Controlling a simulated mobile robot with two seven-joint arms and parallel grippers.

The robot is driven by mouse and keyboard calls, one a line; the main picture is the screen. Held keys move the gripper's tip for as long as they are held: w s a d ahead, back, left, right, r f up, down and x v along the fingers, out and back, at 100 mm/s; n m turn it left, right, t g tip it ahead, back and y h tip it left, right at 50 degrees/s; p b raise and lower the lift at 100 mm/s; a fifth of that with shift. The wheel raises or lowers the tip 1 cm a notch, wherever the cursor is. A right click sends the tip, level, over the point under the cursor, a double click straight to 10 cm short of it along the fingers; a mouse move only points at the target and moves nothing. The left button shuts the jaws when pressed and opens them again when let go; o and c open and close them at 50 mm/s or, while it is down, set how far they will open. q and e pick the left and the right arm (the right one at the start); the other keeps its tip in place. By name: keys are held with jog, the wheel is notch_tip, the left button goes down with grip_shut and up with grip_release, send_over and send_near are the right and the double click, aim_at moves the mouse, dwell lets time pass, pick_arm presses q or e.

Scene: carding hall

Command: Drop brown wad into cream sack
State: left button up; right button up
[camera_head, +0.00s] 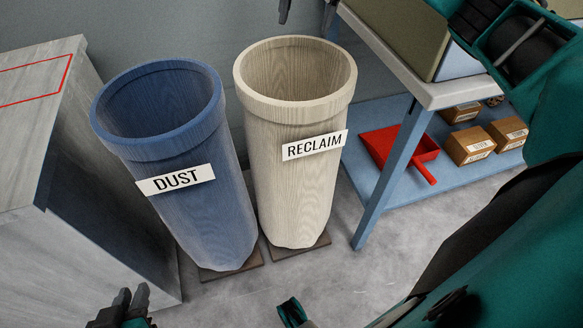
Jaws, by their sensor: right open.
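The cream sack (293,190), labelled RECLAIM, stands upright and open-mouthed in the middle of the view. Its inner wall shows, but its bottom is hidden. I see no brown wad. My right gripper (308,12) is at the top edge of the picture, with its two dark fingertips apart and nothing visible between them. In the picture it is just above the sack's far rim; most of it is out of frame. My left gripper (131,297) is low at the bottom left, partly cut off, its dark fingers close together; I cannot tell if they touch.
A blue sack (205,225) labelled DUST stands close to the left of the cream one. A grey cabinet (110,210) is at far left. At right, a bench (385,60) has a lower shelf holding a red dustpan (412,148) and small cardboard boxes (468,146). Floor in front is clear.

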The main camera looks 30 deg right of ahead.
notch_tip(320, 180, up, 10)
jog(key=s+d+p, duration=0.1)
jog(key=shift+s+p, duration=0.15)
jog(key=shift+p, duration=0.15)
